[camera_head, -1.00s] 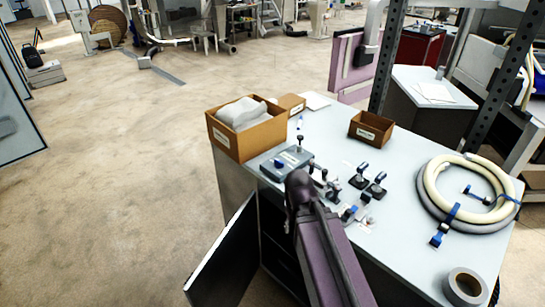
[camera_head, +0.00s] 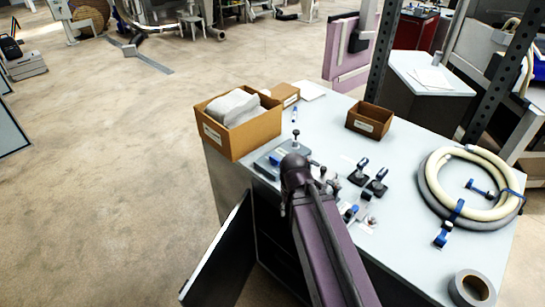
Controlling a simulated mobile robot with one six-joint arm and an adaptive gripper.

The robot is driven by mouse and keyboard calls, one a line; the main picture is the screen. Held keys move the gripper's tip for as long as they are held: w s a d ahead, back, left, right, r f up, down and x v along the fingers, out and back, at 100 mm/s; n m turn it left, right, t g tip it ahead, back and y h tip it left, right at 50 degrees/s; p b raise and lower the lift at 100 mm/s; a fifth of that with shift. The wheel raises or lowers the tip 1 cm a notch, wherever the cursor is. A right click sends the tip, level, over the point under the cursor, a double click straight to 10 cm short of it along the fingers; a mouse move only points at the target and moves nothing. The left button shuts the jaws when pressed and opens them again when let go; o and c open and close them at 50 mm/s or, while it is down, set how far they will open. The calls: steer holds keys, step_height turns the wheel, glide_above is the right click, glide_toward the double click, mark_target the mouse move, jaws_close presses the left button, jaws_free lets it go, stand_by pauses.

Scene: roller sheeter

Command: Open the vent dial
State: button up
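I cannot make out a part that is clearly the vent dial. A low grey-blue device (camera_head: 268,162) lies on the worktop behind my arm, with blue parts on it. A small black knob (camera_head: 295,133) on a stem stands at its far side and may be the dial, but I cannot tell. My purple arm reaches up from the bottom edge and covers part of the device and the nearby worktop. My gripper does not show; the arm's dark joint is the farthest part I can see clearly.
The worktop (camera_head: 420,240) holds an open cardboard box (camera_head: 250,140), a small brown bin (camera_head: 368,121), black-and-blue clamps (camera_head: 376,187), a coiled hose (camera_head: 428,190) and a tape roll (camera_head: 472,290). A cabinet door (camera_head: 216,262) stands open at front left.

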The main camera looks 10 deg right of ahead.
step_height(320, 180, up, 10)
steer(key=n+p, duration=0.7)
steer(key=p, duration=0.3)
glide_above(274, 157)
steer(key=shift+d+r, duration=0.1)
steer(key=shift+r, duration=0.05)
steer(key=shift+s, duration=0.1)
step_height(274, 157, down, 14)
steer(key=b, duration=1.3)
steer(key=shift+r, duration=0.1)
